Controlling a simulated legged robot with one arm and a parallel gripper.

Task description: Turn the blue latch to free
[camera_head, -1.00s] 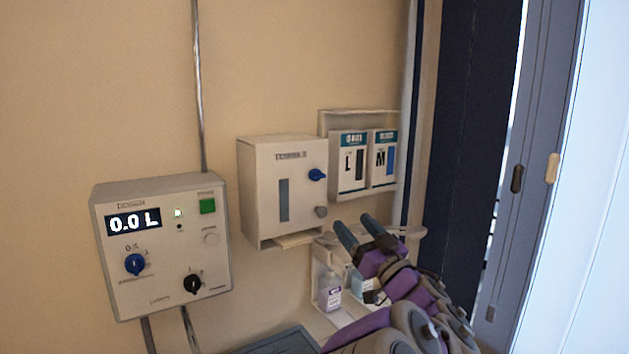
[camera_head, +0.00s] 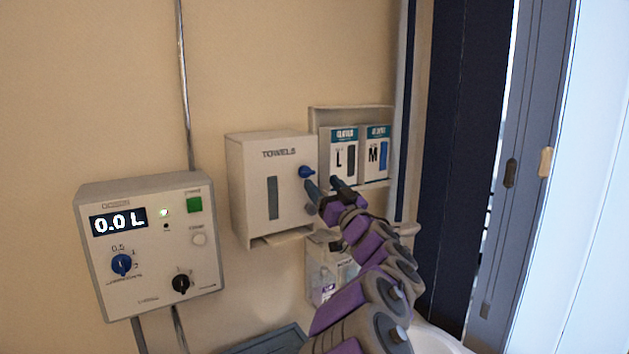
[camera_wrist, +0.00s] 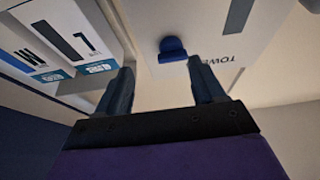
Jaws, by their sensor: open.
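The blue latch (camera_head: 306,171) is a small knob on the front of the white towel dispenser (camera_head: 247,190), near its upper right edge. The wrist view shows the latch (camera_wrist: 172,48) from close by, upside down, beyond the fingertips and between their lines. My gripper (camera_head: 328,184) is open and empty, with its dark blue fingers just below and right of the latch in the head view. In the wrist view, my gripper (camera_wrist: 160,75) has its two fingers well apart. No touch between fingers and latch can be seen in the wrist view.
A glove box holder (camera_head: 317,118) with boxes marked L and M is mounted right of the dispenser. A control box (camera_head: 150,250) with a 0.0 L display hangs at the left.

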